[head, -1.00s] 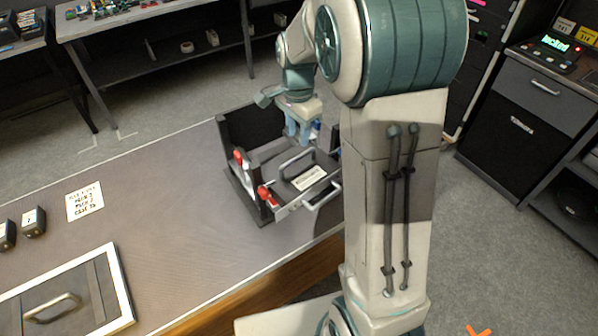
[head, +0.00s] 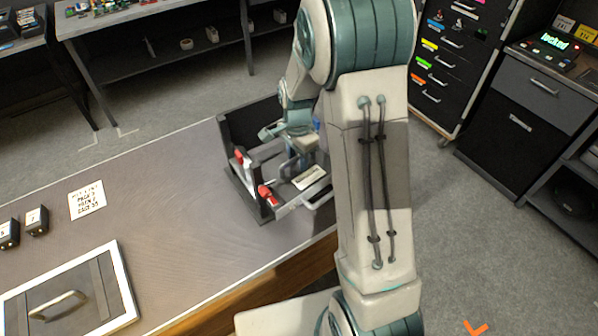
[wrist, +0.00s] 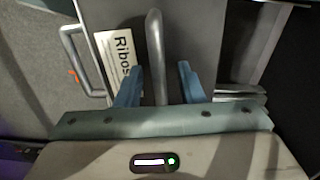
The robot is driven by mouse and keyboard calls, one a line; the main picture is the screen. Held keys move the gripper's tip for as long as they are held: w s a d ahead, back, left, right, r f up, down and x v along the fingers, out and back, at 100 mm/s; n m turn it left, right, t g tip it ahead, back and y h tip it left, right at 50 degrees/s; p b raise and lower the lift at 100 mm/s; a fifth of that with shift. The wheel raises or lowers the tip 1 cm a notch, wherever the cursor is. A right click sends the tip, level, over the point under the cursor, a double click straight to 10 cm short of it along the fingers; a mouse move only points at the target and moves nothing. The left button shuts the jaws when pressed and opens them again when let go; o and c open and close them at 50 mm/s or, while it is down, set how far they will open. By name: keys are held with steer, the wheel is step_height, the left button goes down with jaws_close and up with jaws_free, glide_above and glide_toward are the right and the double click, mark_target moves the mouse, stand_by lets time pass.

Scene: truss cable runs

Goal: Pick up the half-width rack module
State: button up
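The half-width rack module, a grey box with a bar handle and a white label reading "Ribos", sits in the dark rack frame (head: 240,178) on the bench in the head view. Its label (head: 309,177) shows there. In the wrist view the module's grey face (wrist: 195,35) fills the middle, with its bar handle (wrist: 154,45) running toward me. My gripper (wrist: 160,84) is open, its two blue fingers on either side of the handle with gaps visible. In the head view my arm hides part of the module and most of the fingers.
Red latches (head: 266,195) stand on the rack frame's near side. A white-edged panel with a handle (head: 60,305), small black numbered blocks (head: 36,221) and a paper note (head: 86,200) lie left on the bench. The bench between is clear.

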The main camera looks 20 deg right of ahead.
jaws_close()
steer(key=shift+w+r, duration=0.1)
stand_by(1.2)
